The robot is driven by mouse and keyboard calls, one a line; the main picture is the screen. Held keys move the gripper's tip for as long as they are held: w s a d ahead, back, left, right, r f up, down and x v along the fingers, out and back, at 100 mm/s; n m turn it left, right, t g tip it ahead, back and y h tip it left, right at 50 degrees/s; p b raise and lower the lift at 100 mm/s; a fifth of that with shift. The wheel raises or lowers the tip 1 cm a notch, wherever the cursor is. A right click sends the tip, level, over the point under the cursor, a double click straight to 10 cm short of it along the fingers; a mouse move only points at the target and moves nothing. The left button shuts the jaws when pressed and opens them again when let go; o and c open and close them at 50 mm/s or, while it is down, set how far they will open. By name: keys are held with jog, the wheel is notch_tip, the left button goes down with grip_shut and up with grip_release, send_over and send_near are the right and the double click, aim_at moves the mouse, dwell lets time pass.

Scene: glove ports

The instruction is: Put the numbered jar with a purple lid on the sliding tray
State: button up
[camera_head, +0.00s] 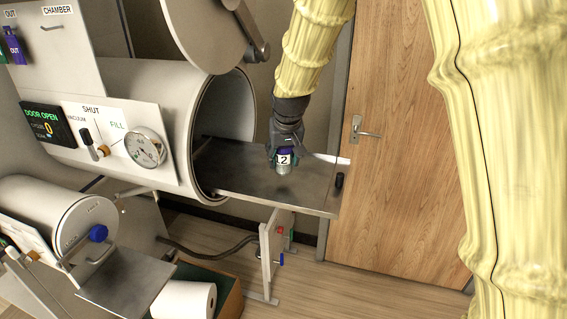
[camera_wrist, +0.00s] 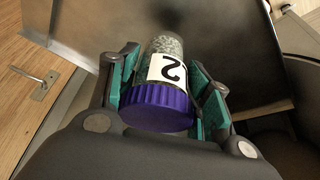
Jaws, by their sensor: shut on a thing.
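The jar (camera_head: 284,161) has a purple lid and a white label with the number 2. It also shows in the wrist view (camera_wrist: 168,70), where grey-green grains are visible through its clear wall. My gripper (camera_head: 285,150) is shut on the jar near its lid, with teal finger pads on either side. The sliding tray (camera_head: 235,172) is a grey metal plate extending out of the open large chamber. The jar is over the tray's middle in the head view; I cannot tell whether its base touches the tray. The tray looks otherwise empty.
The large round chamber (camera_head: 150,85) stands open at left, its door (camera_head: 205,35) swung up. A panel reads DOOR OPEN (camera_head: 42,122). A smaller chamber (camera_head: 50,215) sits lower left, above a white roll (camera_head: 185,299). A wooden door (camera_head: 400,130) is behind at right.

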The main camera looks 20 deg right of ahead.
aim_at(285, 150)
jog(key=shift+s+f+p, duration=0.1)
jog(key=shift+f+p, duration=0.75)
jog(key=shift+f, duration=0.9)
jog(key=shift+f, duration=0.1)
jog(key=o, duration=1.1)
jog(key=shift+b+v, duration=1.6)
jog(key=shift+v, duration=4.45)
